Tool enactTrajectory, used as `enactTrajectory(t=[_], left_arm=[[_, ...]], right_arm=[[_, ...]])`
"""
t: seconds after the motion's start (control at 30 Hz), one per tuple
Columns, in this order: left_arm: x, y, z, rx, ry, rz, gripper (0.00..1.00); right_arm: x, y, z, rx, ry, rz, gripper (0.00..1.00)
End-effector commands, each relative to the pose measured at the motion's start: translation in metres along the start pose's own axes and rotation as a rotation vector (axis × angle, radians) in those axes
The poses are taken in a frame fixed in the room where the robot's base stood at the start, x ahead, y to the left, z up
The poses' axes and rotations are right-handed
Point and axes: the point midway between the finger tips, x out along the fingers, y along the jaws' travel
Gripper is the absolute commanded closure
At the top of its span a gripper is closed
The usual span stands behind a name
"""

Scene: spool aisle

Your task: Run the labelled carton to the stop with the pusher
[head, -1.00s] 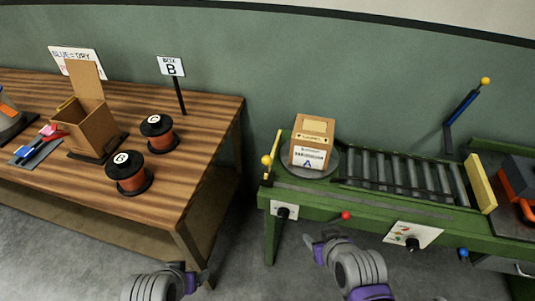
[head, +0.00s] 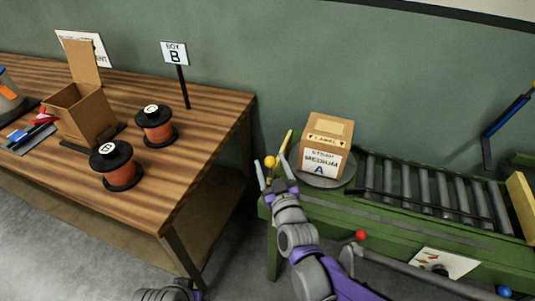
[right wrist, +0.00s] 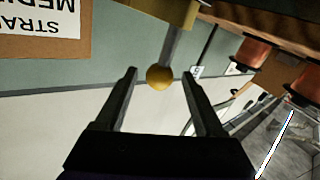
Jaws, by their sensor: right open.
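The labelled carton (head: 327,145), brown with a white label marked A, sits upright on a grey round plate (head: 343,177) at the left end of the green roller conveyor. The pusher, a yellow bar (head: 284,143) with a yellow ball knob (head: 270,161), stands just left of the carton. My right gripper (head: 270,169) is open at the knob. In the right wrist view, a yellow ball (right wrist: 159,76) shows between the open fingertips; contact is unclear. The yellow stop (head: 521,205) is at the right edge. My left gripper (head: 183,286) is mostly cut off at the bottom.
Grey rollers (head: 430,190) lie clear between carton and stop. A red knob (head: 361,235) and a sign plate (head: 440,262) are on the conveyor's front. The wooden table (head: 215,120) on the left holds spools and an open box, with a gap before the conveyor.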

Motion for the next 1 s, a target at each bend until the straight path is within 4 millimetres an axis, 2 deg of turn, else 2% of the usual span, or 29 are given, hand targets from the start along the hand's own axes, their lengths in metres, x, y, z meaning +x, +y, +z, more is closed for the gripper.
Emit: enactTrajectory(t=[0.1,0.3,0.67,1.0], left_arm=[[0.002,0.0,0.001,0.0,-0.001,0.0,0.16],[0.004,0.0,0.002,0.0,-0.001,0.0,0.16],[0.004,0.0,0.002,0.0,-0.001,0.0,0.16],[0.004,0.0,0.002,0.0,-0.001,0.0,0.16]], right_arm=[[0.022,0.0,0.001,0.001,-0.001,0.0,0.29],[0.042,0.0,0.0,0.001,-0.001,0.0,0.29],[0.046,0.0,0.0,0.001,-0.001,0.0,0.31],[0.046,0.0,0.0,0.001,-0.001,0.0,0.92]])
